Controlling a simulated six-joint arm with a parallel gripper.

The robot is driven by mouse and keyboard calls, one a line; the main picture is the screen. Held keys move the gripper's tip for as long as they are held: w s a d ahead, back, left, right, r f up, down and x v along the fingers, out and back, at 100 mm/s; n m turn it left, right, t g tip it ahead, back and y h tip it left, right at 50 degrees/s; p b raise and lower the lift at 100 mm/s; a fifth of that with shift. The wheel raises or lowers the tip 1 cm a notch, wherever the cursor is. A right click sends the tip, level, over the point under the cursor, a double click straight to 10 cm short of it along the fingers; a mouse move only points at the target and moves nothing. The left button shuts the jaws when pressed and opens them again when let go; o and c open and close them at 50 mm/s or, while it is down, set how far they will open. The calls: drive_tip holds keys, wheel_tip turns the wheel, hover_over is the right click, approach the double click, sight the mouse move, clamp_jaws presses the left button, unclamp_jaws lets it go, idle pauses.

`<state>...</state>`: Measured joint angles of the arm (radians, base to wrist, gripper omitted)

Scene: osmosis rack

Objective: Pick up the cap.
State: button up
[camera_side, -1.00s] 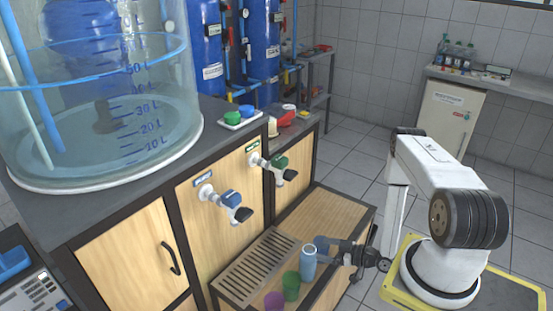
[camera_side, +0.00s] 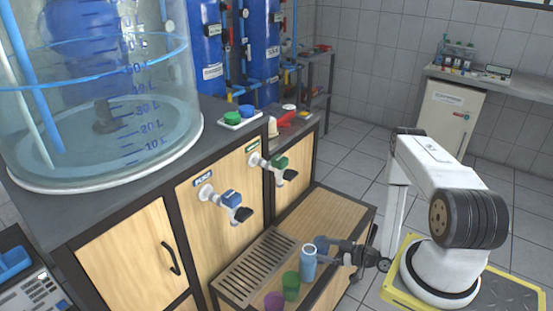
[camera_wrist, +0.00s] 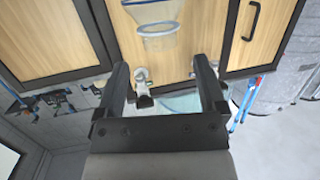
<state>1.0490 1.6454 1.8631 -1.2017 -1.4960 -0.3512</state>
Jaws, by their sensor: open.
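A green cap (camera_side: 231,117) and a blue cap (camera_side: 246,111) lie side by side on a small white tray (camera_side: 240,123) on the dark counter. Which of them the task means cannot be told. My gripper (camera_side: 322,246) is low, beside an upright blue bottle (camera_side: 308,265), well below and to the right of the caps. In the wrist view my gripper (camera_wrist: 161,72) has its two fingers wide apart with nothing held between them. A translucent vessel (camera_wrist: 160,28) shows beyond the fingertips. No cap can be made out in the wrist view.
A green cup (camera_side: 291,285) and a purple cup (camera_side: 274,301) stand near the bottle, beside a slatted drain grate (camera_side: 255,268). A large clear tank (camera_side: 110,150) fills the counter's left.

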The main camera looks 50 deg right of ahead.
drive_tip(key=shift+o, duration=0.7)
drive_tip(key=shift+w, duration=0.15)
